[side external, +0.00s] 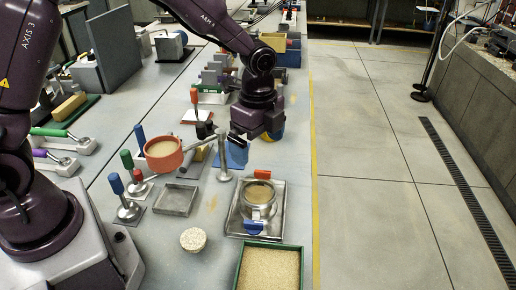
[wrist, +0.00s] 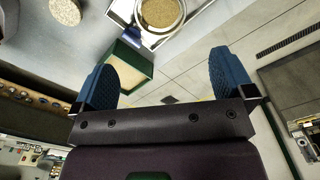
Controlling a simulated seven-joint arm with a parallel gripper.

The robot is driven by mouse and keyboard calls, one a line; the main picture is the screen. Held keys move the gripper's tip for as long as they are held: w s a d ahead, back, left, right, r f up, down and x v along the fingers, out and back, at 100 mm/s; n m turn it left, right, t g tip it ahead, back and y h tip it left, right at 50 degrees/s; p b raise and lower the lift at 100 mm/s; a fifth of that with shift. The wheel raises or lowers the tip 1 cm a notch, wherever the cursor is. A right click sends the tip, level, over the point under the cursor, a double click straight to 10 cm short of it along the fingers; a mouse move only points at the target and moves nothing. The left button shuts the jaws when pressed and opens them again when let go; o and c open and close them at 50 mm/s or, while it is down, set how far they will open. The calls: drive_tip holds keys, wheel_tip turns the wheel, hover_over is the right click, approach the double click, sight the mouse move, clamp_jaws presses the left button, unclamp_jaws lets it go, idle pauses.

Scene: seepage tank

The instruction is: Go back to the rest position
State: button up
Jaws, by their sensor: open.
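My gripper (side external: 256,146) hangs above the bench, back from the metal tray, with its blue fingers spread and nothing visible between them. In the wrist view, its two fingers (wrist: 163,70) stand wide apart. A round metal vessel (side external: 258,211) with tan grains inside sits in the shallow metal tray (side external: 277,215), with a blue part (side external: 253,227) at its front. The vessel (wrist: 160,13) and blue part (wrist: 133,31) also show at the top of the wrist view.
A green box of sand (side external: 270,268) and a speckled disc (side external: 193,240) are in front. An orange-red pan (side external: 163,153), an empty square tray (side external: 175,199) and colored-handled clamps (side external: 125,200) stand left.

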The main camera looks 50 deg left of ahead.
drive_tip(key=s+a+r+n+t, duration=0.2)
drive_tip(key=s+r+n, duration=0.6)
drive_tip(key=s, duration=0.2)
drive_tip(key=s+a+r+n+t, duration=0.3)
drive_tip(key=s+r+n, duration=0.4)
drive_tip(key=s+r, duration=0.2)
drive_tip(key=shift+s+a+n+t, duration=0.3)
drive_tip(key=shift+s+n, duration=0.1)
drive_tip(key=shift+s, duration=0.1)
